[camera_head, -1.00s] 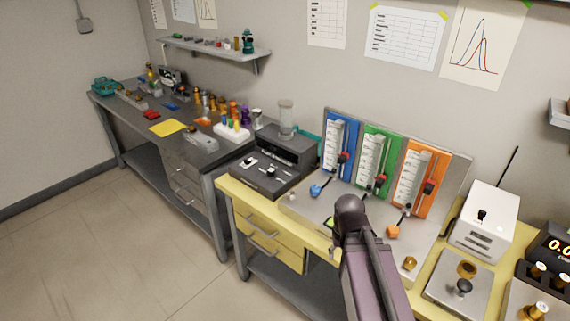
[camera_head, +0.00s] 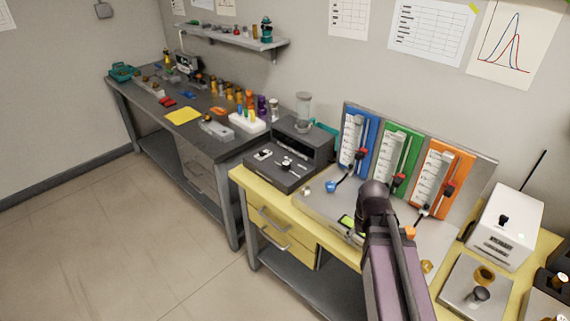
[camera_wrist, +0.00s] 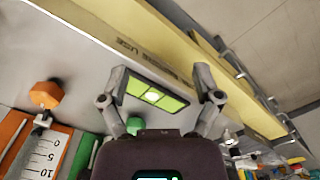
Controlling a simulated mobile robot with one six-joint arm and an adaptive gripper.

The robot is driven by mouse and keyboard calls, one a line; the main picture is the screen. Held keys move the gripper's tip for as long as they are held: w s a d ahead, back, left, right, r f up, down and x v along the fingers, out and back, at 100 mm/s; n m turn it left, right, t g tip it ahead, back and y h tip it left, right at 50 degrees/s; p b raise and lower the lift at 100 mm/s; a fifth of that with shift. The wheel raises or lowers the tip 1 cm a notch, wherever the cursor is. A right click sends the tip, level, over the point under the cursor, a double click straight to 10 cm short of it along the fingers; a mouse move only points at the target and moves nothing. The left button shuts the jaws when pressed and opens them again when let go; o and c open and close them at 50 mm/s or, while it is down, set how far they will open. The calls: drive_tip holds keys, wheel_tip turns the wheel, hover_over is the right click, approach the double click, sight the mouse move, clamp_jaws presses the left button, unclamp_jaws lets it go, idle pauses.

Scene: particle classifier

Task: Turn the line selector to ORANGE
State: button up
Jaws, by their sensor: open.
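In the wrist view my gripper (camera_wrist: 160,94) is open, its two fingers on either side of a small green panel with a pale round spot (camera_wrist: 152,95) on the metal base. I cannot tell whether the fingers touch it or whether it is the line selector. No pointer setting is readable. An orange knob (camera_head: 410,232) stands to the right of my arm, and a blue knob (camera_head: 330,186) to the left. The orange knob also shows in the wrist view (camera_wrist: 46,93).
Blue (camera_head: 357,140), green (camera_head: 401,156) and orange (camera_head: 443,177) scale panels stand upright behind the metal base. A dark box (camera_head: 290,150) is to the left, a white box (camera_head: 504,228) to the right. The yellow bench's front edge (camera_head: 290,215) runs close by.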

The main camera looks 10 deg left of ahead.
drive_tip(key=w+a+r, duration=0.1)
drive_tip(key=w, duration=0.2)
drive_tip(key=w+a+n+p, duration=0.1)
drive_tip(key=w, duration=0.3)
drive_tip(key=w+a+r+n+p, duration=0.1)
drive_tip(key=w, duration=0.3)
drive_tip(key=shift+a+r, duration=0.3)
drive_tip(key=shift+r, duration=0.05)
drive_tip(key=w+a+r+n+p, duration=0.35)
drive_tip(key=w+a, duration=0.35)
drive_tip(key=w, duration=0.5)
wheel_tip(320, 180, up, 3)
drive_tip(key=n+p, duration=0.4)
drive_tip(key=n, duration=0.2)
hover_over(286, 163)
drive_tip(key=shift+r, duration=0.1)
drive_tip(key=shift+b, duration=0.4)
wheel_tip(286, 163, down, 14)
drive_tip(key=b, duration=1.3)
drive_tip(key=shift+w+d+r, duration=0.1)
